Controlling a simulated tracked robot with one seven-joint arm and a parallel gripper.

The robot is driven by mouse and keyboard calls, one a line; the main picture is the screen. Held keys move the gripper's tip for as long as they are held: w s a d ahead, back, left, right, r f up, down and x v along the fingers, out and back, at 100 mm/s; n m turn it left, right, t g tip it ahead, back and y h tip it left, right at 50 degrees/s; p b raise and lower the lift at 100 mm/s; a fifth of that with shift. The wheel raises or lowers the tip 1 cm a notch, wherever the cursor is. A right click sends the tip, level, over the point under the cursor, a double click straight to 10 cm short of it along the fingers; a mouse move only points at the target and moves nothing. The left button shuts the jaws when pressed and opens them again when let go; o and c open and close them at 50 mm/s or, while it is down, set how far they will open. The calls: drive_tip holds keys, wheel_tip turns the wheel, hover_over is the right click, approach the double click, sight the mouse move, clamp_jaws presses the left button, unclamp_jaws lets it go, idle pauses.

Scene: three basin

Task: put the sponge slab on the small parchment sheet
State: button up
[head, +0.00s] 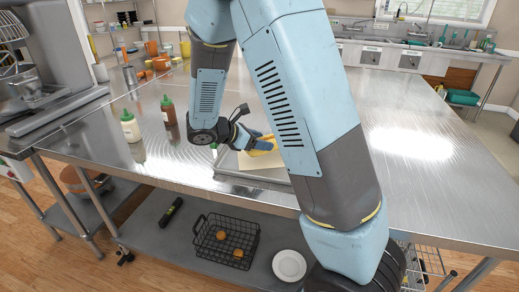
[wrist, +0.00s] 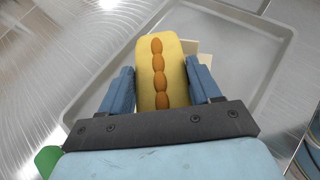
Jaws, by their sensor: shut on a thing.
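The sponge slab (wrist: 174,72) is a yellow block with a row of orange ovals along its top. My gripper (wrist: 158,72) is shut on it, one blue finger at each long side. In the head view the slab (head: 264,145) shows as a yellow patch beside my gripper (head: 248,143), partly behind my arm. A cream parchment sheet (head: 256,161) lies in the tray, below the slab. In the wrist view only pale bits of parchment (wrist: 207,62) show past the slab's right side. I cannot tell whether the slab touches it.
A shallow metal tray (wrist: 289,62) lies on the steel table, its interior mostly bare around the parchment. A pale-yellow bottle (head: 130,127) and a brown bottle (head: 168,110), both with green tops, stand left of my gripper. A mixer (head: 45,60) stands far left. The table's right is clear.

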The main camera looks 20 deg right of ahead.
drive_tip(key=shift+w+f, duration=0.2)
drive_tip(key=shift+f, duration=1.5)
drive_tip(key=shift+f, duration=0.15)
drive_tip(key=o, duration=1.3)
